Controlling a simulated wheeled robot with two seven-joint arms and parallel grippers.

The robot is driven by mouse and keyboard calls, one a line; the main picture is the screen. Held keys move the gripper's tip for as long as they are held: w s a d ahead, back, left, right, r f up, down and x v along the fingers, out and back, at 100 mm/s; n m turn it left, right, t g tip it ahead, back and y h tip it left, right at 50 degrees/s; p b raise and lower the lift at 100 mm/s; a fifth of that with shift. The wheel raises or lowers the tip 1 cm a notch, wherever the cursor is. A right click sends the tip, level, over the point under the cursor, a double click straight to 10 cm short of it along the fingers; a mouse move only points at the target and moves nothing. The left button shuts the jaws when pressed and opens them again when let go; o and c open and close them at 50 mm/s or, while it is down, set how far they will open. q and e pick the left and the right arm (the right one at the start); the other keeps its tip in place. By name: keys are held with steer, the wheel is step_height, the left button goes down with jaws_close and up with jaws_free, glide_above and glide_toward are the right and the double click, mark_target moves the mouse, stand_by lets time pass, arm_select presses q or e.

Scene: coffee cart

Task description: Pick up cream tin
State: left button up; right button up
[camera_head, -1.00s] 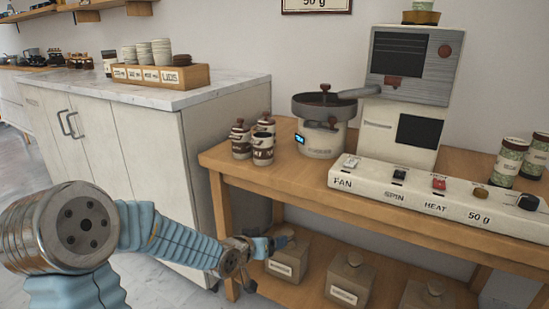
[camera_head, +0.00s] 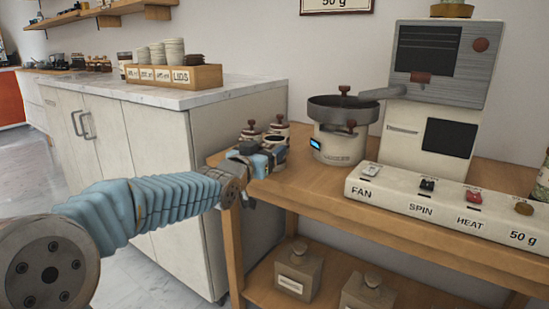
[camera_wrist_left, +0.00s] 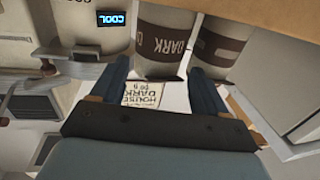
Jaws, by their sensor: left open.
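Cream tins with dark brown bands stand at the left corner of the wooden table. The nearest tin (camera_head: 279,158) is partly hidden by my left gripper (camera_head: 257,156), which is at table-top height right beside it. In the left wrist view, a cream tin with a brown band reading DARK (camera_wrist_left: 163,42) stands beyond and between the open fingers of my left gripper (camera_wrist_left: 160,85). A second cream tin (camera_wrist_left: 221,48) is to its right. The gripper holds nothing; whether a finger touches a tin I cannot tell. My right gripper is not in view.
The roaster (camera_head: 335,140) stands right of the tins, with its switch panel (camera_head: 445,207) further right. A printed card (camera_wrist_left: 148,97) shows between the fingers. A white cabinet (camera_head: 235,145) is close on the left. Boxes (camera_head: 298,270) sit on the lower shelf.

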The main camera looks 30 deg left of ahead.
arm_select(q)
steer(key=w, duration=0.5)
steer(key=shift+a, duration=0.1)
steer(key=shift+s, duration=0.1)
steer(key=shift+c, duration=0.3)
steer(key=c, duration=0.9)
